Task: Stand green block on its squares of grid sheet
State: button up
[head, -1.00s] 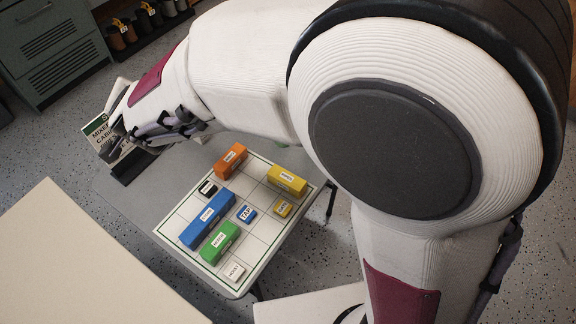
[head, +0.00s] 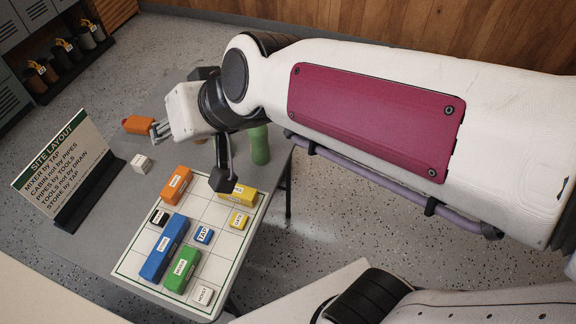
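The green block (head: 182,268) lies on the white grid sheet (head: 215,213), towards its near end. It is long, with a white label on top, and sits right beside the long blue block (head: 164,248). My gripper (head: 156,130) is over the far part of the table, well away from the green block. An orange object (head: 138,125) shows at its fingertips; I cannot tell whether the fingers hold it or are only beside it.
On the sheet are an orange block (head: 176,185), yellow block (head: 238,194), TAP tile (head: 203,235) and other small tiles. A SITE LAYOUT sign (head: 62,165) stands at left. A white cube (head: 141,164) and green cylinder (head: 260,146) stand beyond the sheet.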

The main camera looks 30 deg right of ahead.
jog(key=s+d+f+g+h, duration=0.1)
jog(key=s+d+f+h, duration=0.1)
jog(key=s+d, duration=0.4)
jog(key=s+d+f+g+h, duration=0.1)
jog(key=s+d+f+h, duration=0.1)
jog(key=s+d, duration=0.5)
jog(key=shift+s+d+f+h, duration=0.3)
jog(key=shift+d+f, duration=0.1)
jog(key=shift+d, duration=0.65)
